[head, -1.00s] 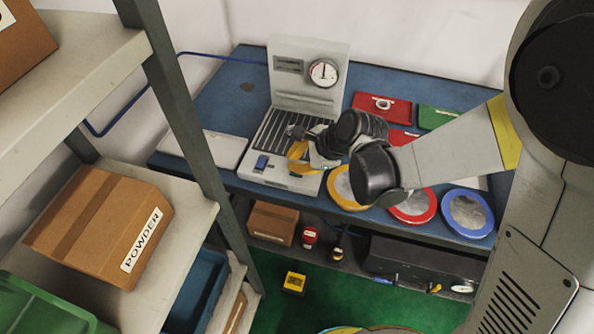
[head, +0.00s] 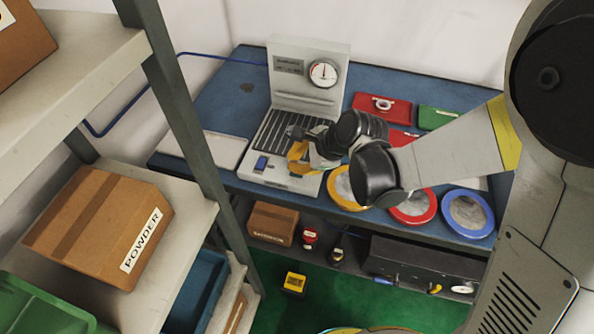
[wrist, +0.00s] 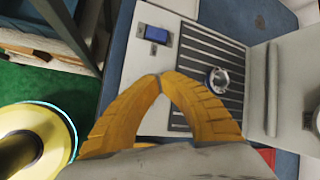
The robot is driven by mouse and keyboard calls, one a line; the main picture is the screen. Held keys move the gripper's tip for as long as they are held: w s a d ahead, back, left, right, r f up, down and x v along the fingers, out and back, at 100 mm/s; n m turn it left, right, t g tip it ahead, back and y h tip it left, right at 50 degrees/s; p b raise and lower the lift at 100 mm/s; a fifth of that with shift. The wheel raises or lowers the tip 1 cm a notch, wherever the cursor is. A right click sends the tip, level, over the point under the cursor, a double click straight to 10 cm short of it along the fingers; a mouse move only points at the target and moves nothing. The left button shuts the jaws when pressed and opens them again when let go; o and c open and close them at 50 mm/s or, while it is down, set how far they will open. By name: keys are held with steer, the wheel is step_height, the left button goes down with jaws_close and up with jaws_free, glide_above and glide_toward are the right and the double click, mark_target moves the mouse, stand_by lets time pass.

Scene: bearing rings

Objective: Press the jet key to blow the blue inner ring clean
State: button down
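The jet key is a blue block on the front of the pale blowing station (head: 318,103), left of my gripper in the head view (head: 262,163). It also shows at the top of the wrist view (wrist: 157,34). A small dark ring with a pale centre (wrist: 217,78) lies on the station's slatted grille (wrist: 207,50); its blue colour is hard to make out. My gripper (wrist: 162,78) has yellow fingers whose tips meet with nothing between them. In the head view, my gripper (head: 298,160) is over the station's front, apart from the key, and hides part of the grille.
The station's dial gauge (head: 324,73) stands behind the grille. Yellow (head: 342,190), red (head: 414,208) and blue (head: 468,214) rimmed round dishes lie along the front of the blue bench (head: 225,100). A grey shelf post (head: 180,100) rises at the left.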

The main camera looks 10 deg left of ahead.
steer(key=shift+f+b, duration=0.4)
steer(key=shift+f+b, duration=0.3)
stand_by(0.5)
steer(key=shift+r, duration=0.15)
steer(key=shift+r+p, duration=0.5)
steer(key=shift+r, duration=0.1)
steer(key=shift+r+p, duration=1.95)
steer(key=shift+r, duration=0.6)
